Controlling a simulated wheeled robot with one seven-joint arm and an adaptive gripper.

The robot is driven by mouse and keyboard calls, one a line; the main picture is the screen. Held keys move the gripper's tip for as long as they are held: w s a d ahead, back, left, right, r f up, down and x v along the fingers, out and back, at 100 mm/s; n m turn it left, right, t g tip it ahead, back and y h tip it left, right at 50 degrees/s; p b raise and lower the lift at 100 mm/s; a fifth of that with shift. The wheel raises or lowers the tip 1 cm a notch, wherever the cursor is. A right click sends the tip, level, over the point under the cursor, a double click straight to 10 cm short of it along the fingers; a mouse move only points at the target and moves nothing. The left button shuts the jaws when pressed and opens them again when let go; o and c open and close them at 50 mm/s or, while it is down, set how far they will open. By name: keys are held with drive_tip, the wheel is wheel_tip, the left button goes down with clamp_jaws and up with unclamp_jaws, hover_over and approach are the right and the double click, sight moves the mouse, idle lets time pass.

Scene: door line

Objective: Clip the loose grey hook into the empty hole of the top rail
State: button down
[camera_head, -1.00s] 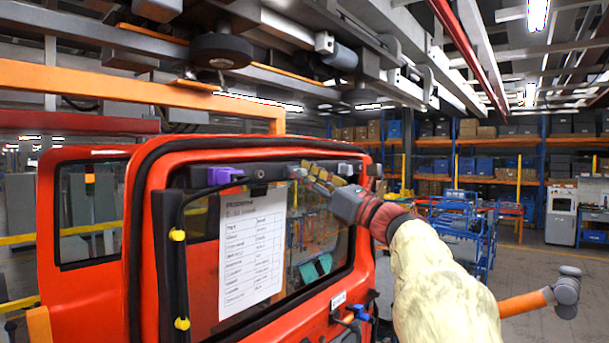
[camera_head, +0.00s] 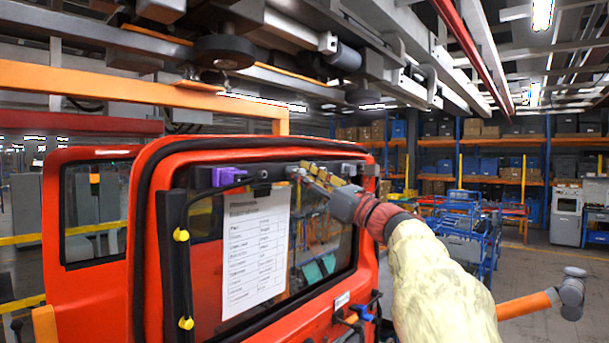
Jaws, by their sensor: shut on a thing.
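The dark top rail (camera_head: 276,174) runs along the upper edge of the window in the red door (camera_head: 150,240). A purple clip (camera_head: 226,177) sits at the rail's left part, and a small grey fitting (camera_head: 262,174) is just right of it. Another grey piece (camera_head: 348,169) is near the rail's right end. My gripper (camera_head: 303,174) is at the rail between these two grey pieces, shut on the grey hook. The hook is too small and too covered by the fingers to make out clearly. I cannot tell whether it touches the rail or sits in a hole.
A white printed sheet (camera_head: 255,252) hangs on the window below the rail. A black cable with yellow clips (camera_head: 181,235) runs down the door's left side. An orange overhead frame (camera_head: 130,84) and carrier are close above. Blue carts (camera_head: 462,235) stand behind at right.

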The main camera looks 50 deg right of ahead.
drive_tip(key=shift+a+r, duration=0.25)
drive_tip(key=shift+r, duration=0.3)
idle(1.4)
drive_tip(key=shift+w, duration=0.15)
idle(1.5)
